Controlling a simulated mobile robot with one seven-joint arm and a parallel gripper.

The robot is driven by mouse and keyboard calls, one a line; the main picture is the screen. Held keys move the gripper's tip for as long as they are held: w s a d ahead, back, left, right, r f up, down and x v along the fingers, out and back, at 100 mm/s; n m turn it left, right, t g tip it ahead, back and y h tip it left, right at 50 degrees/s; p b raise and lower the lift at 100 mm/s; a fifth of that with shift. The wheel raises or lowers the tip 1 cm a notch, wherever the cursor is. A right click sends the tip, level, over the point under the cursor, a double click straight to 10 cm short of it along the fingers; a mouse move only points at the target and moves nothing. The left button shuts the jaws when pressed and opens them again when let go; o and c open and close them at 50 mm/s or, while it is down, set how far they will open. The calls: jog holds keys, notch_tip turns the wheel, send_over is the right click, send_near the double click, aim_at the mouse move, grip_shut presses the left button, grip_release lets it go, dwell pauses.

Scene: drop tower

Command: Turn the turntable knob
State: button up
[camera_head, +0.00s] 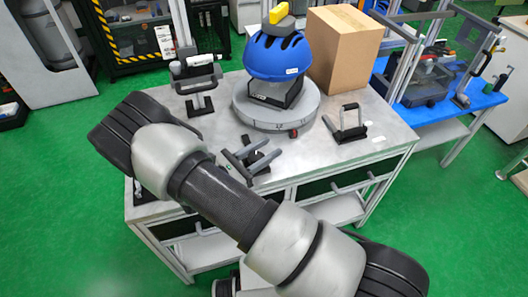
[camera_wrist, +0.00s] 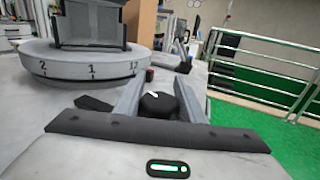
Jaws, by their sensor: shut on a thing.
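The turntable (camera_head: 275,115) is a round grey disc on the metal table; its numbered rim (camera_wrist: 92,70) shows 2, 1 and 12 in the wrist view. A black round knob (camera_wrist: 158,103) with a white mark sits in front of it, between the two grey fingers of my gripper (camera_wrist: 158,98). The fingers are shut on the knob from both sides. In the head view my gripper (camera_head: 250,160) is low at the table's near side, partly behind my arm. A small red part (camera_head: 293,132) sticks out at the turntable's edge.
A blue helmet (camera_head: 278,55) sits on a black stand on the turntable, under a yellow-topped part (camera_head: 279,14). A cardboard box (camera_head: 345,55) stands behind right. A black-handled fixture (camera_head: 346,125) stands at right, a grey clamp stand (camera_head: 197,85) at left.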

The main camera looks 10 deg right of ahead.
jog(key=shift+s+d+f+m+g+h+b, duration=0.1)
jog(key=shift+s+m+g+h+b, duration=0.1)
jog(key=shift+m+g+h+b, duration=0.55)
jog(key=shift+s+d+r+m+g+h+b, duration=0.15)
jog(key=shift+m+g, duration=0.45)
jog(key=shift+g, duration=0.6)
jog(key=shift+s+f+m+g+h+b, duration=0.15)
jog(key=shift+s+m+g+h+b, duration=0.15)
jog(key=shift+m+g+b, duration=0.45)
jog(key=shift+g+p, duration=0.3)
jog(key=shift+g, duration=0.1)
jog(key=o, duration=1)
jog(key=shift+o, duration=0.2)
notch_tip(320, 180, up, 10)
jog(key=p, duration=0.2)
